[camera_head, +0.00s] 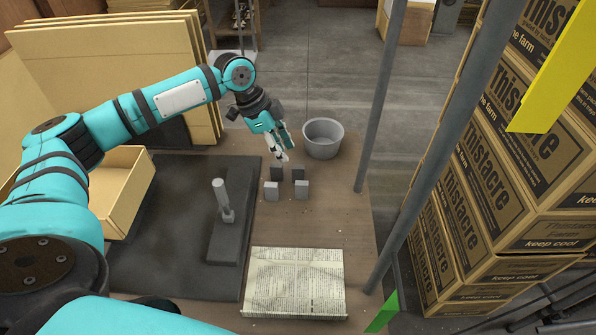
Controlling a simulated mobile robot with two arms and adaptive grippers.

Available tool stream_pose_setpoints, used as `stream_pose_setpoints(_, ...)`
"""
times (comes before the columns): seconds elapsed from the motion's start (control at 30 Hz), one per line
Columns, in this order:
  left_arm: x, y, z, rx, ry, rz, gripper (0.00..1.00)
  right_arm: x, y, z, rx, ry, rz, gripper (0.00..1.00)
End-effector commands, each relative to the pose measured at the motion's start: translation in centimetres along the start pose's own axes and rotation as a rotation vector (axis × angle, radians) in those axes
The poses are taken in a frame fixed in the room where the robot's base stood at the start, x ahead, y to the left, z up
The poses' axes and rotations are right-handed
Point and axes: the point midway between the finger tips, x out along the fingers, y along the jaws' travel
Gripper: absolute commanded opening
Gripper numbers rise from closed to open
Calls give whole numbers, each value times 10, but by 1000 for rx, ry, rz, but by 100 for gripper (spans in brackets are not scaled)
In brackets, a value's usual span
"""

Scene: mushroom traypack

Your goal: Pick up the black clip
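My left gripper (282,153) reaches in from the left over the far part of the table and points down. Its fingertips are just above and behind a group of small upright blocks or clips. Two dark grey ones stand at the back, a left one (277,174) and a right one (298,173). Two lighter grey ones stand in front, a left one (271,191) and a right one (302,190). I cannot tell which is the black clip. The finger gap is too small to judge. My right gripper is out of view.
A grey bucket (322,138) stands right of my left gripper. A printed paper stack (296,283) lies at the front of the table (345,225). A grey upright tool (223,202) stands on the dark mat (180,225). Metal posts (380,95) and stacked cartons (490,190) bound the right.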

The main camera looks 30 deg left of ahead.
Motion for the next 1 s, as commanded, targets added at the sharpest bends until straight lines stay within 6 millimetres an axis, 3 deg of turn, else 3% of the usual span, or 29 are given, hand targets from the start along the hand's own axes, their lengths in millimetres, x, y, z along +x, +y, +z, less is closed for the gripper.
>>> stream_pose_setpoints(0.1, 22, 0, 0, 0, 0, 2, 28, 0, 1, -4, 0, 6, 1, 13)
stream_pose_setpoints(0.37, 41, 0, -2, 1, 0, 1, 28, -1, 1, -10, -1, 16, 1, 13)
stream_pose_setpoints(0.63, 79, 2, -7, 0, 0, 2, 28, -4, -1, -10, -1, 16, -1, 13)
stream_pose_setpoints(1.0, 88, 1, -6, 0, 0, -1, 25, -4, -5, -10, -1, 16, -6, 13)
